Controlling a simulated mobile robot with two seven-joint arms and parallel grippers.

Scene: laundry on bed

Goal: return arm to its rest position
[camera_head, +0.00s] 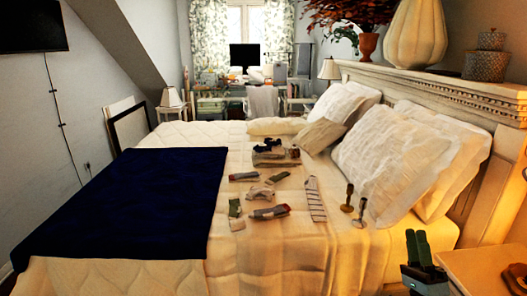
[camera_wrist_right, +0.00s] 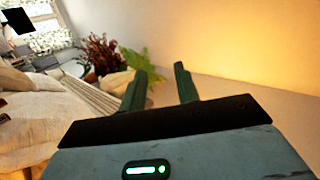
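My right gripper (camera_head: 416,234) is low at the right of the head view, between the bed and the wooden nightstand. Its two dark green fingers point up. In the right wrist view the fingers (camera_wrist_right: 160,72) stand apart with an empty gap between them, and they touch nothing that I can see. Part of the gripper body is cut off by the lower edge of the head view. My left gripper and left arm do not show in either view.
The bed holds a navy blanket (camera_head: 128,200), several socks (camera_head: 269,212) and white pillows (camera_head: 390,160). The nightstand (camera_head: 480,268) is close to the right of my gripper. The headboard (camera_head: 440,86) runs behind the pillows. A plant (camera_wrist_right: 104,54) shows in the wrist view.

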